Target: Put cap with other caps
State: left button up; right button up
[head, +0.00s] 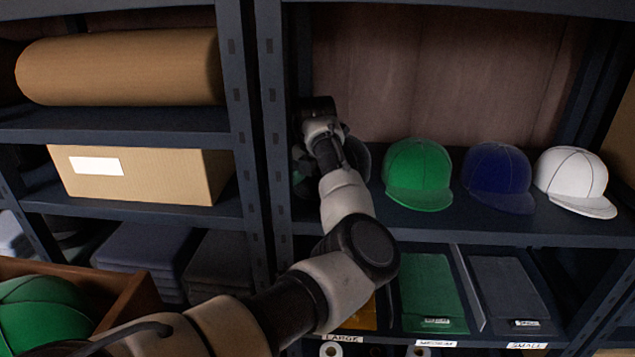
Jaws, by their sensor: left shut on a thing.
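My left gripper (322,145) is inside the right-hand shelf bay, at its left end. I cannot tell whether this cap touches the shelf. To its right, a green cap (418,172), a blue cap (497,175) and a white cap (574,178) sit in a row on the shelf (460,222), brims facing forward. My right gripper is not in view.
A dark upright post (272,130) stands just left of my gripper. Below the shelf lie folded items, with a green one (428,285) and a grey one (505,290). At lower left, a wooden crate (135,300) holds another green cap (42,312). A cardboard box (140,175) sits at left.

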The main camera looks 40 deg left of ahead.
pick_arm(q)
jog(key=shift+f, duration=0.1)
jog(key=o, duration=0.6)
jog(key=shift+r+b, duration=0.35)
jog(key=shift+r, duration=0.1)
notch_tip(320, 180, up, 10)
jog(key=shift+s+f+b, duration=0.1)
jog(key=shift+b, duration=0.8)
